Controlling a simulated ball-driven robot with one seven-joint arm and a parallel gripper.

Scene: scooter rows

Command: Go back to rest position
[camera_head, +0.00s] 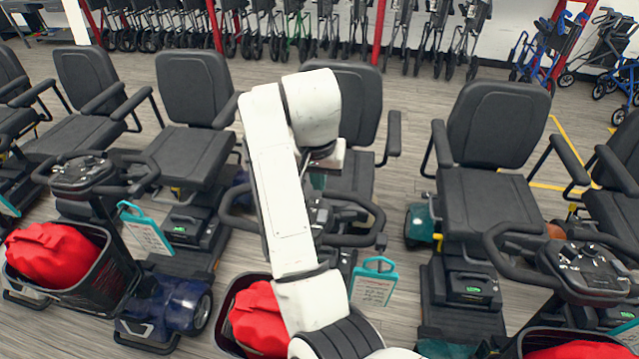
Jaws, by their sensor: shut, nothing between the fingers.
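My white arm rises from the bottom middle, bends at its top and points down over the middle scooter. My gripper (328,160) shows only in part below the last white link, in front of the middle scooter's seat (352,92). It is shut and empty; its fingertips are hard to make out. The middle scooter's handlebar (372,240) is below and close in the picture. The arm hides part of this scooter and its front basket (228,302), which holds a red bag (258,318).
Scooters stand close on both sides, with a left seat (192,95) and a right seat (497,125). A left basket (100,295) holds a red bag (52,255). Teal-framed tags (373,285) hang from scooters. Folded walkers (468,35) and red posts (379,30) line the back. Grey floor shows between.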

